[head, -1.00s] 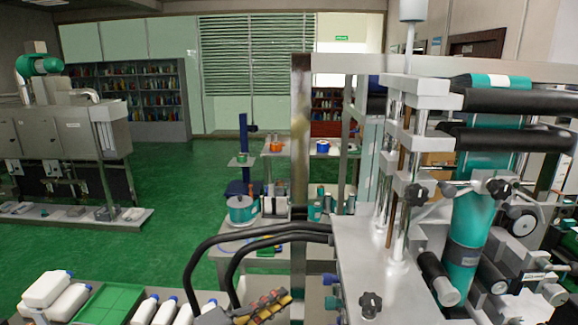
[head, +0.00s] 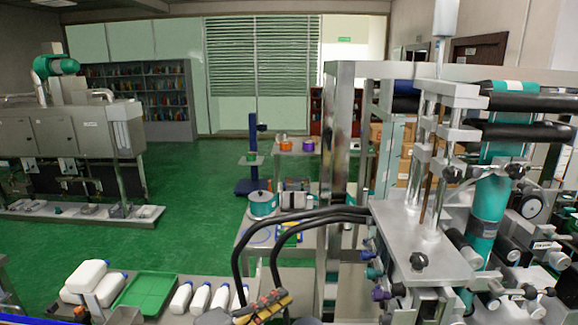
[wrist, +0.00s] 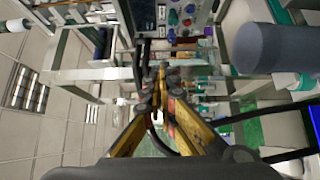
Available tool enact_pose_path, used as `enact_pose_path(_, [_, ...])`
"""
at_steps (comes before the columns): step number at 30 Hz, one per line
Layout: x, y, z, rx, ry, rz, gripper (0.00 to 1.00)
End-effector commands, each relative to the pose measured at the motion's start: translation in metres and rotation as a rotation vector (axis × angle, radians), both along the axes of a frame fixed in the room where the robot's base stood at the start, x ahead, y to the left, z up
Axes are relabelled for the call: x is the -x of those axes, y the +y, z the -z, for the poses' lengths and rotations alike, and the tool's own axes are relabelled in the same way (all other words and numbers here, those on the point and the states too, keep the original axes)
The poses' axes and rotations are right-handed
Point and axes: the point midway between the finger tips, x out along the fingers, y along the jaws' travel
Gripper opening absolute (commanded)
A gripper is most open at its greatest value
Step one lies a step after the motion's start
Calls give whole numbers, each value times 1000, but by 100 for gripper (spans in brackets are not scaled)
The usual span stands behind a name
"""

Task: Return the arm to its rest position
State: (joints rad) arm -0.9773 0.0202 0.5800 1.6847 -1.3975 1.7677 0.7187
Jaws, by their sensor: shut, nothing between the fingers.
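My gripper (head: 284,294) shows at the bottom middle of the head view, with yellow-orange and dark fingers. In the wrist view my gripper (wrist: 158,88) has its two yellow fingers running together to dark tips that meet, with nothing between them. In the head view it is in front of the metal sleeve machine (head: 395,225) and low to its left. Black hoses curve above the gripper. The rest of my arm is mostly out of the head view.
White bottles (head: 200,298) and a green tray (head: 147,290) are at lower left. A bench with a teal pot (head: 262,204) stands behind. The machine's frame post (head: 340,130) rises close on the right. Green floor (head: 190,180) lies open at middle left.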

Motion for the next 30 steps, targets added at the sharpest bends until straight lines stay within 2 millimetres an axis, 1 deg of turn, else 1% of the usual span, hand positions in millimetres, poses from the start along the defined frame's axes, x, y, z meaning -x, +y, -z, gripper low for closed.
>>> enact_pose_path(2, [-3,3,6,15,51,-18,0])
enact_pose_path(5, [-3,4,25,11,141,-28,0])
enact_pose_path(8, [1,1,46,6,229,-31,0])
enact_pose_path(11, [10,-3,70,-5,328,-32,0])
enact_pose_path(14, [23,-9,93,-38,441,-34,0])
enact_pose_path(17, [41,-19,116,-94,557,-34,0])
enact_pose_path(20, [62,-36,138,-189,675,-23,0])
enact_pose_path(22, [79,-50,153,-286,755,-11,0])
enact_pose_path(26, [118,-78,178,-561,867,12,0])
enact_pose_path(27, [129,-85,184,-657,880,19,0])
enact_pose_path(30, [151,-98,191,-886,867,29,0])
